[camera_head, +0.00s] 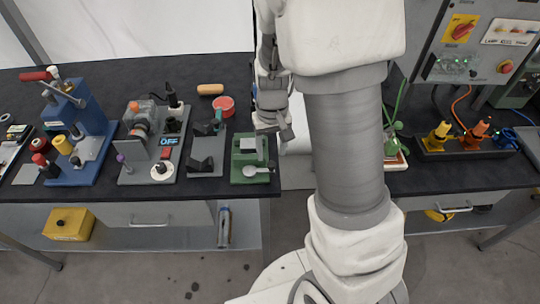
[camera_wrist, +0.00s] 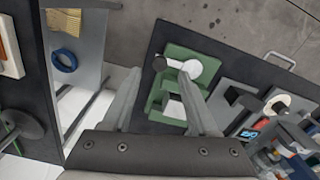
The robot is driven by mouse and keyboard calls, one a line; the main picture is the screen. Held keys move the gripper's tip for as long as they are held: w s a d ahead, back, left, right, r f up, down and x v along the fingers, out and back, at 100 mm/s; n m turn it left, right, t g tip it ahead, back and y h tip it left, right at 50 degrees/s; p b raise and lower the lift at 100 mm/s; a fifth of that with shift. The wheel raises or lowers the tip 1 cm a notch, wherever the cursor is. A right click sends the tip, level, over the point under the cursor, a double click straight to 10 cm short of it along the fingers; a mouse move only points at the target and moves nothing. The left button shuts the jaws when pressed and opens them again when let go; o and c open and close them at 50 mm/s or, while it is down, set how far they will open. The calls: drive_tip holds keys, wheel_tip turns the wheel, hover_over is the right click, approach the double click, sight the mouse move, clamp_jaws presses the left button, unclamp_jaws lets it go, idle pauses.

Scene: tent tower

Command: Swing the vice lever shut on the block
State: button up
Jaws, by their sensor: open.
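The green vice (camera_head: 237,178) sits at the right end of the left bench, near its front edge. Its lever has a pale round disc (camera_head: 249,171) and a short arm reaching right. In the wrist view the green vice (camera_wrist: 205,55) shows the pale disc (camera_wrist: 192,68) beside a dark knob (camera_wrist: 160,63). A pale block (camera_head: 248,144) sits in the vice's rear part; it also shows in the wrist view (camera_wrist: 176,109). My gripper (camera_wrist: 161,76) is open and empty, its fingers apart with the vice visible beyond them. In the head view it hangs by the bench's right end.
A grey fixture (camera_head: 205,160) stands left of the vice, then a panel marked OFF (camera_head: 140,172) and a blue press (camera_head: 85,115). A red round item (camera_head: 223,105) lies behind. A gap separates this bench from the right one, which holds an orange-handled rack (camera_head: 450,152).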

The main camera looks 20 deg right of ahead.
sight(271, 164)
drive_tip(key=shift+f, duration=2.1)
clamp_jaws()
